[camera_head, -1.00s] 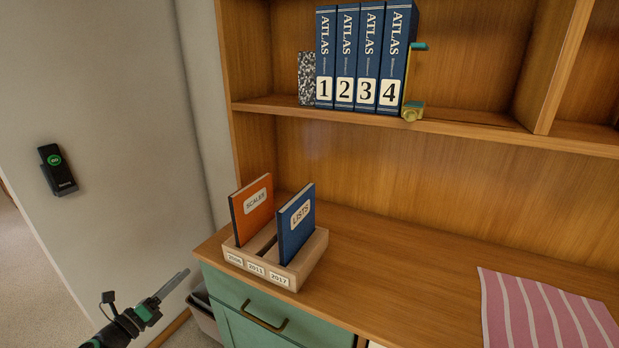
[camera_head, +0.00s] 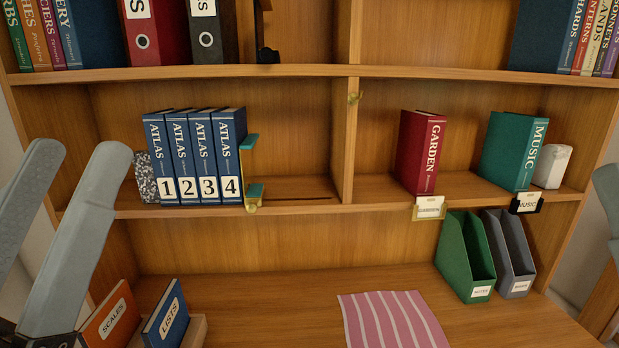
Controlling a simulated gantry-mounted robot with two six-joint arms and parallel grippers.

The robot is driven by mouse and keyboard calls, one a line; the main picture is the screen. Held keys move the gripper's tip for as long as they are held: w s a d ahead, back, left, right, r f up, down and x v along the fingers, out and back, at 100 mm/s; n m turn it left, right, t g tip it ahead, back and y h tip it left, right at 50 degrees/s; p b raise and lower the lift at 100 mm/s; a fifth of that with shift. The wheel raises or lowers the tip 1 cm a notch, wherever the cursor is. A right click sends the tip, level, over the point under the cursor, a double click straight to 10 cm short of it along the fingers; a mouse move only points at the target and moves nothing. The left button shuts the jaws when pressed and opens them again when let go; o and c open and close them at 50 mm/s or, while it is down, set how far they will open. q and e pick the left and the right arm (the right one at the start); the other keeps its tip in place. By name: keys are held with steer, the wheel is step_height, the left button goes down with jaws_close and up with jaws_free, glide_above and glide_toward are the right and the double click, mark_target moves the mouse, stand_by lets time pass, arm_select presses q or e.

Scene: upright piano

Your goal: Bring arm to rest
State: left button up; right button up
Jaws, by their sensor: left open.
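My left gripper (camera_head: 80,152) is large and close at the left edge of the head view. Its two grey fingers point up and stand apart, with nothing between them. It is in front of the shelf's left end and hides part of it. A grey piece at the right edge looks like a finger of my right gripper (camera_head: 608,205). Only this sliver shows, so I cannot tell whether that gripper is open or shut.
Blue atlases (camera_head: 190,155) stand on the middle shelf beside a bookend (camera_head: 250,165). A garden book (camera_head: 420,155) and a music book (camera_head: 510,150) stand further right. Below are a wooden holder (camera_head: 195,332), green and grey files (camera_head: 462,258) and a striped cloth (camera_head: 390,322).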

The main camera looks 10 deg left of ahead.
step_height(320, 180, up, 37)
steer(key=p, duration=3.3)
steer(key=shift+r, duration=0.15)
